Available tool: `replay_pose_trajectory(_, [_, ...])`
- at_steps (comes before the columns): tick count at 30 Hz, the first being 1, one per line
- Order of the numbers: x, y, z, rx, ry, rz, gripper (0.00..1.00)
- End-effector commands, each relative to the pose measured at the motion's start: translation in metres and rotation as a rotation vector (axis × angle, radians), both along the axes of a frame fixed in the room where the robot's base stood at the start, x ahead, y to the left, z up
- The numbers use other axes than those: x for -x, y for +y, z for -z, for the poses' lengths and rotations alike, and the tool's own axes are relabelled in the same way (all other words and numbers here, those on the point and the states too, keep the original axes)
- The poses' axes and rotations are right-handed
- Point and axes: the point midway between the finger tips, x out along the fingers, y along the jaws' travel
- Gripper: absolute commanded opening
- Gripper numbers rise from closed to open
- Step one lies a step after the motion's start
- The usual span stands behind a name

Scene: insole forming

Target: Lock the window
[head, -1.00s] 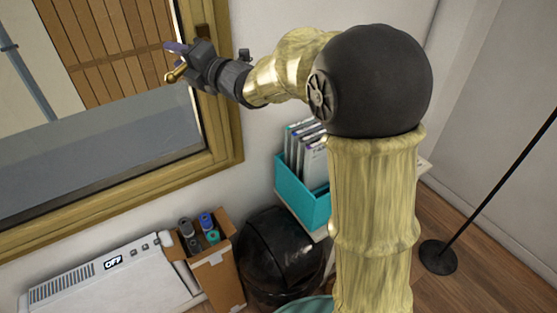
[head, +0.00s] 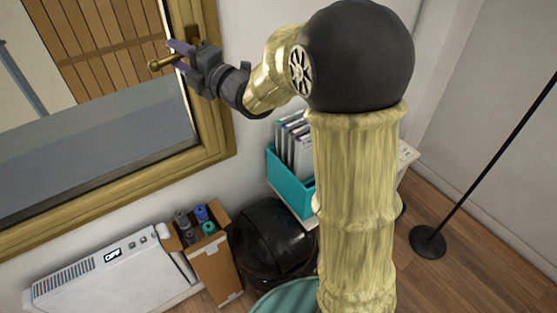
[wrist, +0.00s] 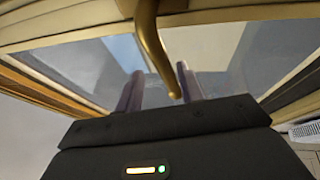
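The window (head: 218,135) has a wooden frame and fills the upper left of the head view. Its brass handle (head: 160,63) sticks out to the left past my fingers, roughly level. My gripper (head: 178,52) is in front of the frame's right side, at the handle. In the wrist view the handle (wrist: 149,45) comes down from the top, and its tip lies between my two purple fingers (wrist: 160,88), closer to the right one. The fingers are apart, with a gap left of the handle. Contact with the right finger cannot be told. The handle's base is hidden in the head view.
Below the window stand a white heater (head: 100,275) marked OFF, a cardboard box (head: 215,272) with rolled items, and a black bin (head: 270,240). A teal file holder (head: 290,182) is behind my arm. A black stand (head: 428,242) is on the floor at right.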

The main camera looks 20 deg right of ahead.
Motion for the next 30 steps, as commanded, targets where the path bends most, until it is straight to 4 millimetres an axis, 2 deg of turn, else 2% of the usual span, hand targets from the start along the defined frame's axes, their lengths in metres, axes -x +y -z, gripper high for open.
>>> replay_pose_trajectory(1, [0.007, -0.006, 0.005, 0.001, -0.001, 0.002, 0.38])
replay_pose_trajectory(25, [0.105, -0.085, 0.027, 0.001, -0.002, 0.002, 0.38])
replay_pose_trajectory(30, [0.089, -0.097, 0.041, -0.077, 0.16, 0.103, 0.38])
